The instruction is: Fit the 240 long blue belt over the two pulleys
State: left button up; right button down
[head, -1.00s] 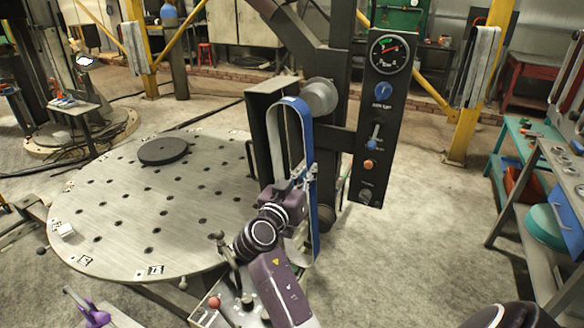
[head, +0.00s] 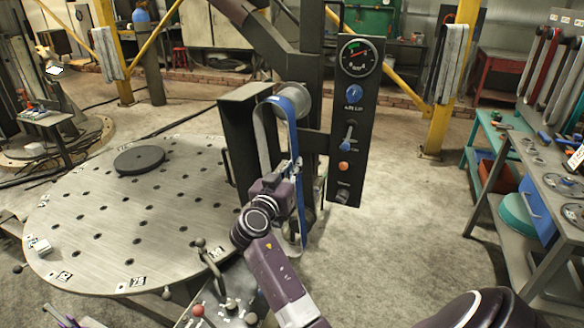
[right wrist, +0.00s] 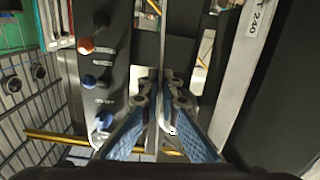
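The long blue belt (head: 298,212) hangs as a tall upright loop, blue outside and pale inside. Its top bend overlaps the left side of the metal upper pulley (head: 298,97); I cannot tell whether it sits around it. The lower pulley is mostly hidden behind the belt and my gripper. My right gripper (head: 291,168) is at the belt's right strand, below the upper pulley. In the right wrist view its blue-padded fingers (right wrist: 161,98) are closed on a thin strip, the belt seen edge-on. My left gripper is not in view.
A control panel (head: 350,105) with gauge and knobs stands close right of the belt. A dark housing (head: 238,150) stands to its left. A round holed table (head: 95,215) with a black disc (head: 139,160) lies left. A workbench (head: 545,190) stands right; floor between is clear.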

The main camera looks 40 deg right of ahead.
jog(key=shift+x, duration=0.8)
jog(key=shift+w+d, duration=0.1)
jog(key=shift+d, duration=0.15)
jog(key=shift+w+d+b, duration=0.35)
jog(key=shift+d+b, duration=0.1)
jog(key=shift+d, duration=0.2)
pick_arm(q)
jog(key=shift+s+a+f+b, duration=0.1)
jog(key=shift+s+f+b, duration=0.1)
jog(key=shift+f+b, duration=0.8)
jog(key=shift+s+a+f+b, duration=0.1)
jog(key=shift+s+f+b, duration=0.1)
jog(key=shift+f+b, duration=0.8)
pick_arm(e)
jog(key=shift+x, duration=3.25)
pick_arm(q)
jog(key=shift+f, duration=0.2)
pick_arm(e)
jog(key=shift+r, duration=0.15)
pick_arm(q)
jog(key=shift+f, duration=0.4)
pick_arm(e)
jog(key=c, duration=2.6)
grip_release()
jog(key=shift+c, duration=0.2)
jog(key=o, duration=0.6)
jog(key=shift+c, duration=0.2)
jog(key=shift+o, duration=0.5)
